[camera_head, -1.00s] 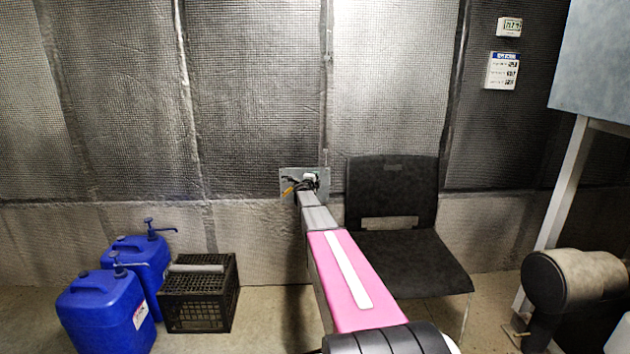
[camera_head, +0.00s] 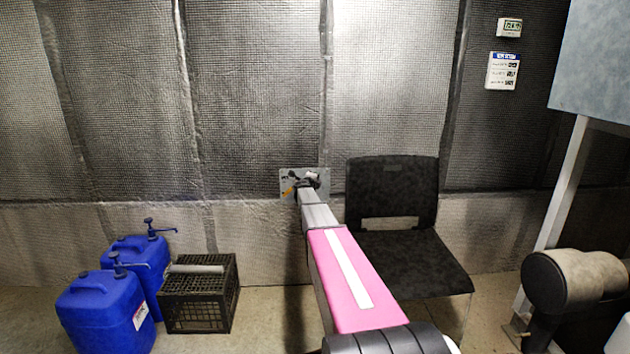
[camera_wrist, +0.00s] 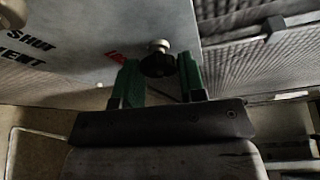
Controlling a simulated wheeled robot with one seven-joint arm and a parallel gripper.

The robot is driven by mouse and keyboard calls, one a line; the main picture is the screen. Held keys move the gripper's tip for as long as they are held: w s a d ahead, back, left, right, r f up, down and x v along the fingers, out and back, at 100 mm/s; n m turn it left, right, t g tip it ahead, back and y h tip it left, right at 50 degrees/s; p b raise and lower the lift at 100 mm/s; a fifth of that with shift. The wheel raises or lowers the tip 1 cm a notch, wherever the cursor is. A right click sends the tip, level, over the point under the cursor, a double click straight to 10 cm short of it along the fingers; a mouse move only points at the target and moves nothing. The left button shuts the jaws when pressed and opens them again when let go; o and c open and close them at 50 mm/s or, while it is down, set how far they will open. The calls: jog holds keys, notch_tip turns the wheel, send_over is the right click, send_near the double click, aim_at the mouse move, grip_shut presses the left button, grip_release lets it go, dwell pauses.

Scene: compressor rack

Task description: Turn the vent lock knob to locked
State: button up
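The vent lock knob (camera_wrist: 157,66) is dark with a pale round piece (camera_wrist: 159,46) at it, and sits on a grey panel (camera_wrist: 95,30) in the wrist view. My gripper (camera_wrist: 159,72) has its two green fingers on either side of the knob, close against it, and appears shut on it. Black letters reading "SHUT" and part of another word show on the panel, with a red mark beside the left finger. In the head view the small wall panel (camera_head: 285,188) is mostly covered by my gripper (camera_head: 308,181), and the knob cannot be made out.
A black chair (camera_head: 392,195) stands just right of my arm. Blue canisters (camera_head: 103,312) and a black crate (camera_head: 199,300) are on the floor at the left. The wall around the small panel is clear.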

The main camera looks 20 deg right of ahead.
jog(key=o, duration=0.4)
jog(key=shift+s, duration=0.1)
jog(key=f+v, duration=0.1)
jog(key=v, duration=0.9)
jog(key=shift+s+a+r, duration=0.25)
jog(key=shift+r, duration=0.2)
